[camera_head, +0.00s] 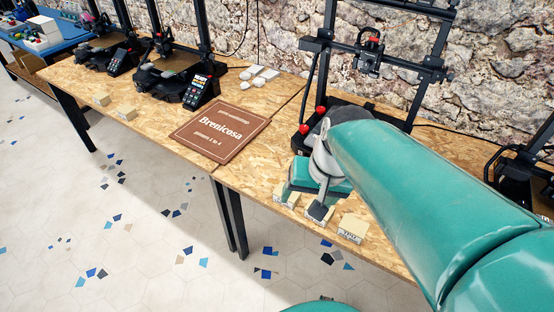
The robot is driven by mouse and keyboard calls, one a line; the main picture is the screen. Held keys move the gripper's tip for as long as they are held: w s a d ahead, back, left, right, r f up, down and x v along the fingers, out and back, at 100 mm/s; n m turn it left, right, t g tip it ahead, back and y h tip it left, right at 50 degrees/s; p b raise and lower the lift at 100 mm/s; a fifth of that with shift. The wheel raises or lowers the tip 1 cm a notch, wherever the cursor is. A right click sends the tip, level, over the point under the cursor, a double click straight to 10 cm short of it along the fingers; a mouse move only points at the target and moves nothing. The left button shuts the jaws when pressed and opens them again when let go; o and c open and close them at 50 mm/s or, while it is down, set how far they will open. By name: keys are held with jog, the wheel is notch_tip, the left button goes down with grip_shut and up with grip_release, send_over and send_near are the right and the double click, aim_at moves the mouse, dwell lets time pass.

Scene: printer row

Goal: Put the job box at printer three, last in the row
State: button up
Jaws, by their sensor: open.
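My gripper (314,204) is open and points down over the front edge of the wooden table, right of the centre. Small tan boxes with pale labels stand under and beside it: one box (353,229) is to the right, and others show partly behind the fingers. Their labels are too small to read surely, so I cannot tell which is the job box, nor whether the fingers touch one. A large black-framed printer (372,60) stands behind my gripper. Another printer (526,165) is partly cut off at the right edge. None shows a readable number.
A brown sign (220,133) reading "Brenicosa" lies mid-table. A stone wall (280,30) is behind. The tiled floor (130,230) in front is clear.

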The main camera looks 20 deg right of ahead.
jog(key=s+a+r+n+t+h, duration=0.1)
jog(key=a+r+n+t, duration=0.2)
jog(key=a+r+n, duration=0.1)
jog(key=shift+s+r+n, duration=0.3)
jog(key=shift+r, duration=0.2)
